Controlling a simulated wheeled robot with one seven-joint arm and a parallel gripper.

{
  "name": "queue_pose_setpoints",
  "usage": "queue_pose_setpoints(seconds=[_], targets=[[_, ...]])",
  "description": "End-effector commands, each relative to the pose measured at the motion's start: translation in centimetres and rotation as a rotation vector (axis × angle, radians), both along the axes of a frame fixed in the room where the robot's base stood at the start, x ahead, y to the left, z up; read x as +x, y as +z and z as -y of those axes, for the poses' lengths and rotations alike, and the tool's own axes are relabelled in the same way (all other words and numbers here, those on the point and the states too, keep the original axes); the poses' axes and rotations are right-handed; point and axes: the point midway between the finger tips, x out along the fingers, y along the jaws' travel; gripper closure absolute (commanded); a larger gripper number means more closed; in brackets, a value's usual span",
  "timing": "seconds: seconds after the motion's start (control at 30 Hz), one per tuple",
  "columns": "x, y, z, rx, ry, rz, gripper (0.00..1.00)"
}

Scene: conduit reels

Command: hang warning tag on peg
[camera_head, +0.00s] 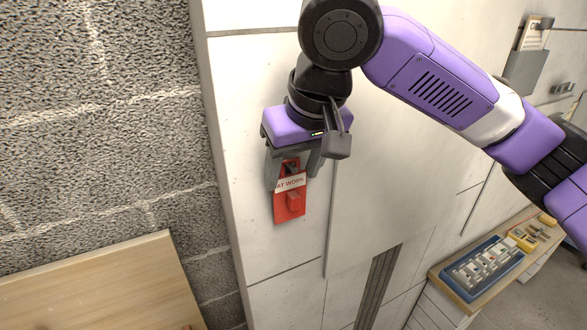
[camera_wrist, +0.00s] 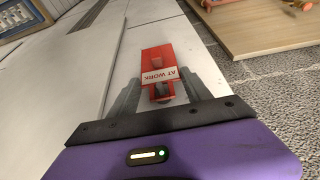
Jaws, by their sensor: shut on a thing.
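The warning tag is a red plate (camera_head: 284,212) with a white strip reading "AT WORK" and a small raised red block below it. It hangs from my gripper (camera_head: 292,176), upright in front of the pale panel wall. In the wrist view the tag (camera_wrist: 157,56) lies between the two grey fingers of my gripper (camera_wrist: 161,92), which are shut on it. The tag appears close to the panel, but I cannot tell whether it touches. I cannot make out a peg; the tag and fingers cover the spot behind them.
A pale panel (camera_head: 270,255) fills the middle, with a dark slotted strip (camera_head: 378,288) low down. A wooden board (camera_head: 95,285) is at lower left by the rough block wall (camera_head: 95,130). A blue tray (camera_head: 450,274) of parts stands on a counter at right. A grey holder (camera_head: 526,68) is at upper right.

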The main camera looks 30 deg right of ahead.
Motion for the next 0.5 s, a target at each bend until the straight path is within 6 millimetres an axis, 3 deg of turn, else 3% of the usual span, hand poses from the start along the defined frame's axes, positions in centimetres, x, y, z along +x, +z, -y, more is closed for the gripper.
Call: queue_pose_setpoints(seconds=[0.07, 0.1, 0.2, 0.5], targets=[[0.00, 0.01, 0.00, 0.000, 0.000, 0.000, 1.00], [0.00, 0.01, 0.00, 0.000, 0.000, 0.000, 0.35], [0.00, 0.01, 0.00, 0.000, 0.000, 0.000, 0.18], [-0.03, 0.06, -0.01, 0.000, 0.000, 0.000, 0.18]])
